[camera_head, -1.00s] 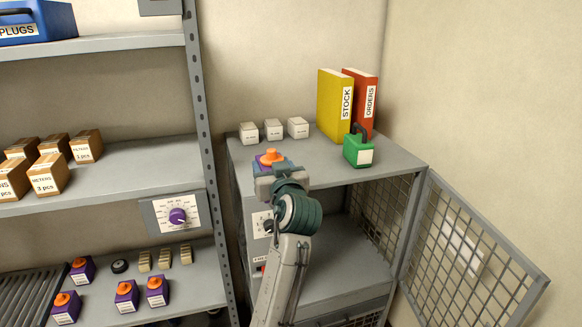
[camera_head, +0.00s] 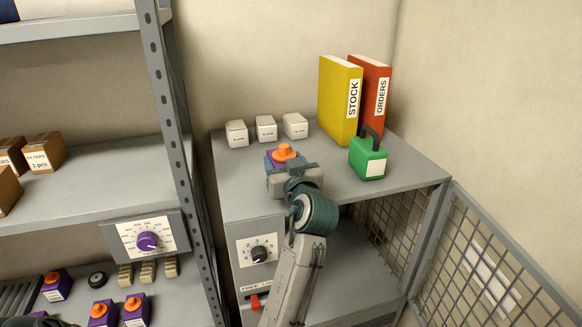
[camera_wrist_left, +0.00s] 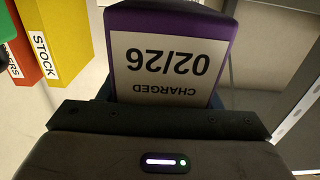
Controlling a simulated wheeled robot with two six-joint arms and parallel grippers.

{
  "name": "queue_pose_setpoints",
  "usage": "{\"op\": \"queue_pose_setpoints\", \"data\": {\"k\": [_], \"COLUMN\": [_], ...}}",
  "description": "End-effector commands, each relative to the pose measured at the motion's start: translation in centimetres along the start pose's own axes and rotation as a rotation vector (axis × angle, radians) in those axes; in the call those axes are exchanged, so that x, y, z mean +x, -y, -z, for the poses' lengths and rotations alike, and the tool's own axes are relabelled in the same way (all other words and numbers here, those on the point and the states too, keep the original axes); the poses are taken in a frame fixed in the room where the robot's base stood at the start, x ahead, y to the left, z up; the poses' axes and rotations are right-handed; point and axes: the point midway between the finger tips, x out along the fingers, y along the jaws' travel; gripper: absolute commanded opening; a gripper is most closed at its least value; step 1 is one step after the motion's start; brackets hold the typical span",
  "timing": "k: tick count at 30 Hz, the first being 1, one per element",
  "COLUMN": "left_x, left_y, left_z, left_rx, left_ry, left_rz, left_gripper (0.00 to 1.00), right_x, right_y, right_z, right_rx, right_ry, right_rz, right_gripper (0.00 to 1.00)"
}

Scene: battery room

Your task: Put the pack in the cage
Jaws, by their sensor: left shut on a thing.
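The pack (camera_head: 284,160) is a purple block with an orange knob on top, over the cabinet top in the head view. My left gripper (camera_head: 292,177) is shut on it; I cannot tell whether the pack touches the surface. In the left wrist view the pack (camera_wrist_left: 225,24) fills the upper middle, its white label reading "CHARGED 02/26" upside down. The cage (camera_head: 388,235) is the grey mesh-sided compartment under the cabinet top. Its mesh door (camera_head: 490,262) stands open to the right. My left arm hides part of the opening. My right gripper is not in view.
Three small white boxes (camera_head: 265,128) stand at the back left of the cabinet top. A yellow STOCK binder (camera_head: 338,100), a red ORDERS binder (camera_head: 378,90) and a green case (camera_head: 367,160) stand at its right. A shelf post (camera_head: 170,130) rises close on the left.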

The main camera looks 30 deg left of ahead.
Motion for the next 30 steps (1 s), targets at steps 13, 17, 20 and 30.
{"op": "queue_pose_setpoints", "data": {"k": [13, 17, 20, 30], "left_x": [-0.7, -0.7, -0.7, -0.6], "left_y": [1.1, 1.1, 1.1, 0.7], "left_z": [-2.3, -2.3, -2.3, -2.3], "left_rx": [0.000, 0.000, 0.000, -0.001], "left_ry": [0.002, 0.001, 0.001, 0.001], "left_rz": [0.014, 0.014, 0.014, 0.009], "left_gripper": [0.74, 0.80, 0.80, 0.80], "right_x": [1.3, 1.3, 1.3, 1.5], "right_y": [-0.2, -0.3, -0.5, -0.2], "right_z": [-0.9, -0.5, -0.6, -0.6], "right_rx": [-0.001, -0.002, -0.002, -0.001], "right_ry": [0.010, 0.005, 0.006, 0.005], "right_rz": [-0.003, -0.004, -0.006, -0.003], "right_gripper": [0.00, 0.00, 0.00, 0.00]}}
